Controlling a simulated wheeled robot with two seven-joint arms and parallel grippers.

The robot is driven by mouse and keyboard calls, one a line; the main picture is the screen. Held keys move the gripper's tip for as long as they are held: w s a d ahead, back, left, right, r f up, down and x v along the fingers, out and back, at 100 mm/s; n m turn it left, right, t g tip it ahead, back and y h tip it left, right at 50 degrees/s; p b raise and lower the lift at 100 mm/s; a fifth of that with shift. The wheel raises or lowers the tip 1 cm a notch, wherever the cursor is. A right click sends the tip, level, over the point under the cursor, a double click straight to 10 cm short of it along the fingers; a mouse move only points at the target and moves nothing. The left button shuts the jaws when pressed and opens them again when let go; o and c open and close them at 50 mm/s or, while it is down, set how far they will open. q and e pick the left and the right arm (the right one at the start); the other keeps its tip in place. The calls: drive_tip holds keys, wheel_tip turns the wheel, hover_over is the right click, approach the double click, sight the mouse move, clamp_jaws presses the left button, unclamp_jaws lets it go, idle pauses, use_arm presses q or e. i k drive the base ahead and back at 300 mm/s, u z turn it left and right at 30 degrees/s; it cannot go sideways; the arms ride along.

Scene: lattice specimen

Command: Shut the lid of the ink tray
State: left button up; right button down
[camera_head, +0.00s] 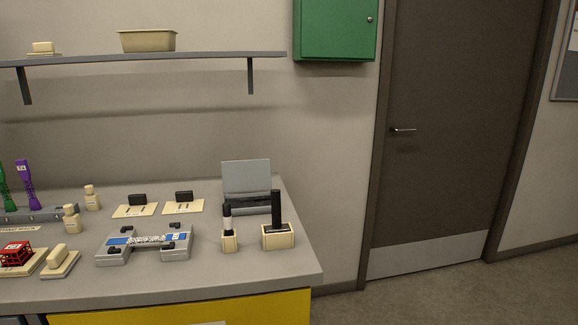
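The ink tray (245,205) is a grey box at the back right of the counter. Its lid (247,178) stands up, open and leaning slightly back near the wall. The dark inside of the tray shows below the lid. The front of the tray is partly hidden by two dark-handled tools standing in cream holders. Neither of my grippers is in view.
In front of the tray stand a small cream holder (230,243) and a wider one (278,238). A grey fixture (145,245) with a lattice piece lies to the left. Two black blocks on cream plates (183,208) sit behind it. A shelf (150,58) hangs above.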

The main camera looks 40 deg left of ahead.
sight(247, 175)
drive_tip(key=i, duration=3.4)
drive_tip(key=u, duration=3.7)
